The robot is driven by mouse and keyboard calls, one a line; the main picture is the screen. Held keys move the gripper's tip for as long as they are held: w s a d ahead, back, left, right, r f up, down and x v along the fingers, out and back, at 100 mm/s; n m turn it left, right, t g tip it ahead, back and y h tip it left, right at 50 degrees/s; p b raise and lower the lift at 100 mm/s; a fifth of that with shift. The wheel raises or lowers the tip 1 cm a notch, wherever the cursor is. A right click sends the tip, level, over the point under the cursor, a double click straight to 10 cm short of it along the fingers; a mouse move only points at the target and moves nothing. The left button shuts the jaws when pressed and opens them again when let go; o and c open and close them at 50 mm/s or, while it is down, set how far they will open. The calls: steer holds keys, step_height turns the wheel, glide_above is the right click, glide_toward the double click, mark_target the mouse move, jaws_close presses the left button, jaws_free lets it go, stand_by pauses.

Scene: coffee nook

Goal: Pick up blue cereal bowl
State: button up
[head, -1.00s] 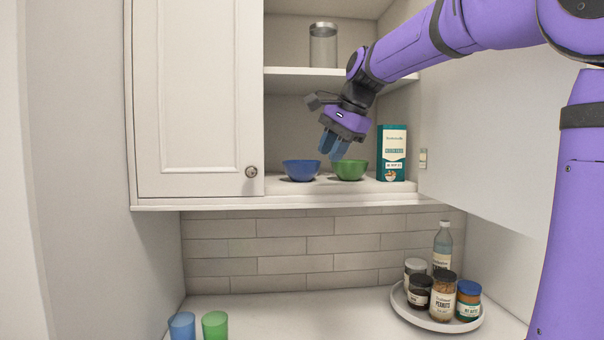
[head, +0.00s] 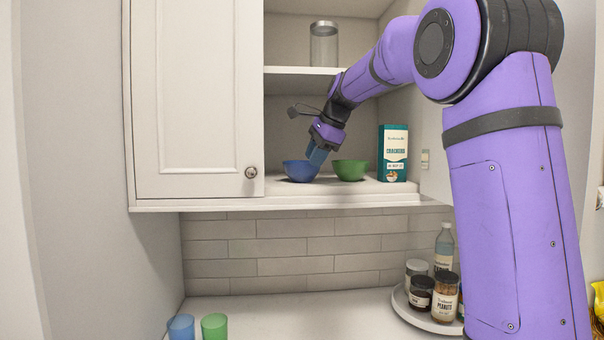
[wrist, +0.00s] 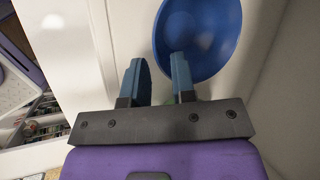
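The blue cereal bowl (head: 299,171) sits upright on the lower shelf of the open cabinet. It also shows in the wrist view (wrist: 205,35), at the top. My gripper (head: 316,160) is at the bowl's right side in the head view. In the wrist view my gripper (wrist: 160,72) is open, with its two blue fingers apart. One finger overlaps the bowl's near rim and the other is outside the bowl, over the pale shelf. I cannot tell whether either finger touches the bowl.
A green bowl (head: 350,170) stands close to the right of the blue one, with a teal crackers box (head: 393,153) beyond it. A closed cabinet door (head: 195,100) is at left, an upper shelf (head: 300,72) above. Jars stand on a round tray (head: 415,318) on the counter below.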

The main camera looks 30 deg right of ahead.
mark_target(307, 169)
steer(key=x, duration=0.5)
steer(key=shift+a, duration=0.15)
jaws_close()
steer(key=shift+r, duration=0.15)
